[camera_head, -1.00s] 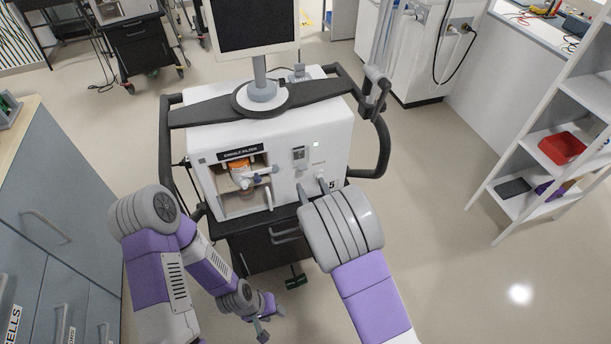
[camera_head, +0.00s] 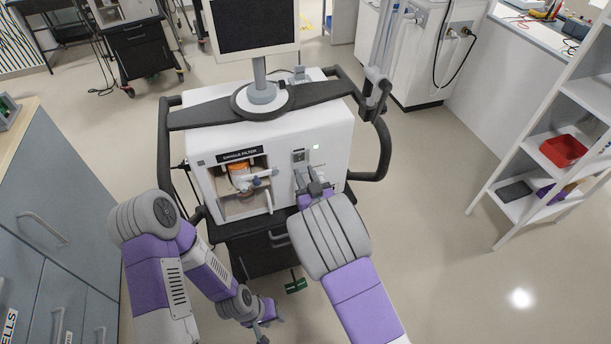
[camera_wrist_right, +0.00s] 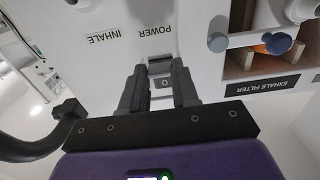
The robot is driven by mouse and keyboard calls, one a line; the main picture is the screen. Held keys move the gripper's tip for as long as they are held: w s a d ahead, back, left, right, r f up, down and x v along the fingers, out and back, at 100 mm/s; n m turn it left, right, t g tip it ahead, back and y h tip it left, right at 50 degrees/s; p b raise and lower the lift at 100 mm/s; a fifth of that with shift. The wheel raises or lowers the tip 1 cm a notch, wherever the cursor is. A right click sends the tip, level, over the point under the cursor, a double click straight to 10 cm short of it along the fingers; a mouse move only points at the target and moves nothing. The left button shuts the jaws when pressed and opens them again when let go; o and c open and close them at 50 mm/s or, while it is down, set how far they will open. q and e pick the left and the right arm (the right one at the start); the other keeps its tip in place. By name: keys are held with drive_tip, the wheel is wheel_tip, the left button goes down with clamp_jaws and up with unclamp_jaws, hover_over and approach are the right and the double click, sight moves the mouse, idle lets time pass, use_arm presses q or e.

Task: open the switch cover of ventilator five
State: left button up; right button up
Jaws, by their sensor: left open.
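The ventilator (camera_head: 225,195) stands in the middle of the head view with its white front toward me. Its small grey power switch with cover (camera_head: 299,157) is on the front panel, right of the filter opening. The switch also shows in the right wrist view (camera_wrist_right: 160,67), beside the word POWER. My right gripper (camera_head: 306,176) is just in front of the switch. In the wrist view its two fingers (camera_wrist_right: 159,75) are apart, one on each side of the switch; contact cannot be told. My left gripper (camera_head: 262,328) hangs low, open and empty, away from the ventilator.
The exhale filter opening (camera_head: 245,188) with its tubing is left of the switch. A black handle (camera_head: 384,150) curves out at the ventilator's right side. Cabinets (camera_head: 40,220) stand at the left and a white shelf (camera_head: 530,180) at the right.

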clamp_jaws()
wheel_tip(320, 180, up, 9)
drive_tip(key=s+g+h+p, duration=0.1)
drive_tip(key=g+h+p, duration=0.4)
drive_tip(key=g+p, duration=1.1)
drive_tip(key=shift+s+d+r+p, duration=0.2)
drive_tip(key=shift+s+d+p, duration=0.2)
drive_tip(key=shift+p, duration=5)
drive_tip(key=shift+g, duration=0.3)
drive_tip(key=o, duration=0.7)
unclamp_jaws()
drive_tip(key=shift+a+r, duration=0.1)
